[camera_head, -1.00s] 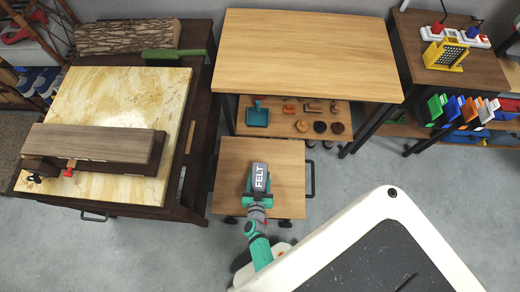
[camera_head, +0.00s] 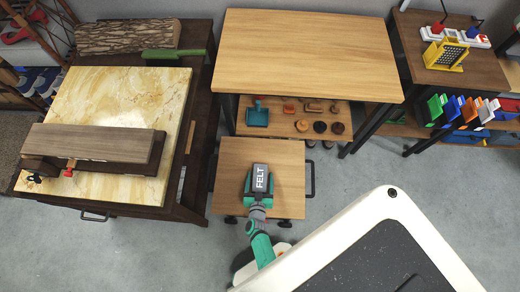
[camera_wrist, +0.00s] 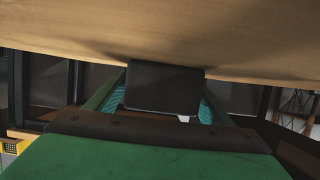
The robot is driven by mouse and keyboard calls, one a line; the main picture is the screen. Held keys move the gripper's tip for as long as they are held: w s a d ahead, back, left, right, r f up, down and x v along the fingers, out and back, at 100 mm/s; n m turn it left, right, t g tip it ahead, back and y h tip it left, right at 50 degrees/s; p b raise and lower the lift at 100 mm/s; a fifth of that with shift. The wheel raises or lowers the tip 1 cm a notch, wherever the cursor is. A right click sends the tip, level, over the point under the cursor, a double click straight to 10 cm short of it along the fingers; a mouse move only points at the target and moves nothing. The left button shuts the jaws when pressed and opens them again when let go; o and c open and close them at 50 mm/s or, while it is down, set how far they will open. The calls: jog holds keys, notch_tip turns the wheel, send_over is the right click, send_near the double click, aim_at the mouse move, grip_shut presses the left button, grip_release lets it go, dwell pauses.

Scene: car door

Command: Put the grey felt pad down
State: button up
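The grey felt pad (camera_head: 260,179) is a small dark grey block with a white FELT label on its top. It is between the teal fingers of my gripper (camera_head: 259,187), over the small wooden cart top (camera_head: 285,160). In the wrist view the pad (camera_wrist: 163,87) shows as a dark block between the fingers of my gripper (camera_wrist: 163,100), which is shut on it. The cart's wooden surface (camera_wrist: 160,35) fills the top of that view, very close to the pad. I cannot tell whether the pad touches it.
The cart top is otherwise bare, with a dark handle (camera_head: 310,179) at its right. Behind it stands a larger wooden table (camera_head: 310,50) with a lower shelf of small items. A workbench with a marble slab (camera_head: 115,110) stands to the left.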

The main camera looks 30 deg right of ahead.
jog(key=shift+r, duration=0.1)
jog(key=shift+s+a+r, duration=0.1)
jog(key=shift+s+a, duration=0.05)
jog(key=shift+s, duration=0.15)
jog(key=v, duration=1.1)
jog(key=shift+s+a+r, duration=0.1)
jog(key=shift+a+r, duration=0.05)
jog(key=shift+a, duration=0.05)
jog(key=s+a+r+n+t+y, duration=0.1)
jog(key=s+a+r+n+y, duration=0.1)
jog(key=r, duration=1.1)
jog(key=s+a+r+n+t+y, duration=0.1)
jog(key=s+a+r+n+y, duration=0.2)
jog(key=a+r, duration=0.4)
jog(key=s+a+r+n+t+y, duration=0.2)
jog(key=s+a+r+y, duration=0.1)
jog(key=r, duration=1.5)
jog(key=shift+s+a+r, duration=0.35)
jog(key=shift+s+a, duration=0.2)
jog(key=shift+a, duration=0.15)
